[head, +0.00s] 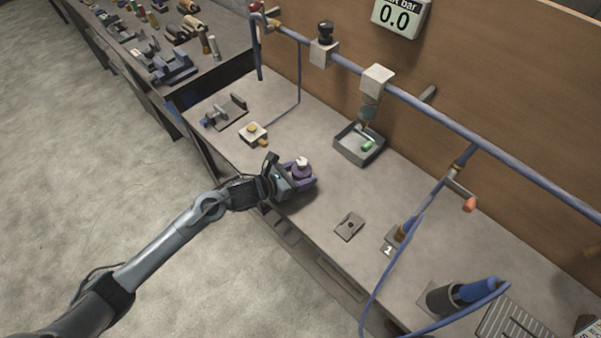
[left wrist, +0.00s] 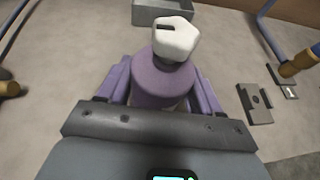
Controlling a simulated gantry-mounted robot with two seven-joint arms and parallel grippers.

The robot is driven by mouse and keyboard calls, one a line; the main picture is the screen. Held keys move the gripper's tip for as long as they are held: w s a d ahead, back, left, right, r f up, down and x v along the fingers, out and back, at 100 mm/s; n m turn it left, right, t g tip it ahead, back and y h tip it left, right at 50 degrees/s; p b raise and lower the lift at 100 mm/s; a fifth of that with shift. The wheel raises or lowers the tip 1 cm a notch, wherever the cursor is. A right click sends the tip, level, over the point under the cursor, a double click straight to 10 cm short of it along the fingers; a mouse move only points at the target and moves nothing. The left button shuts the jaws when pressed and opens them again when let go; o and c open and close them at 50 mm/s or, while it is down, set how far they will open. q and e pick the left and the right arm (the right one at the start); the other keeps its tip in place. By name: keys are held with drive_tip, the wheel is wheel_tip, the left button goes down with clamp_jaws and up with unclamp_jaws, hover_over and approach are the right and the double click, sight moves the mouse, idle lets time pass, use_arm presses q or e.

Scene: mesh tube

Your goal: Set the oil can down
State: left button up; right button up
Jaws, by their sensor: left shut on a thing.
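The oil can (head: 302,169) is a small purple can with a white top. My left gripper (head: 298,182) is shut on it near the front edge of the workbench (head: 320,218). In the left wrist view the oil can (left wrist: 163,78) stands upright between the two purple fingers, its white cap towards the camera. Its underside is hidden, so I cannot tell whether it touches the bench. My right gripper is not in view.
A grey tray (head: 352,152) with a green item stands behind the can. A flat dark plate (head: 349,226) lies to the right. A blue pipe (head: 440,105) runs above the bench.

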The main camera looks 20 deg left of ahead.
use_arm(q)
drive_tip(key=o, duration=1.2)
drive_tip(key=shift+o, duration=0.2)
drive_tip(key=shift+r, duration=0.15)
drive_tip(key=v, duration=1.2)
drive_tip(key=s+f+m+g+y, duration=0.3)
drive_tip(key=s+m, duration=0.7)
drive_tip(key=m, duration=0.5)
drive_tip(key=s+d+f+m+g+y, duration=0.1)
drive_tip(key=s+f+m+g+y, duration=0.3)
drive_tip(key=s+m, duration=0.7)
drive_tip(key=m, duration=0.5)
drive_tip(key=shift+s+d+f+m+g+p, duration=0.2)
drive_tip(key=shift+f+m+g+p, duration=0.1)
drive_tip(key=shift+f+g, duration=0.1)
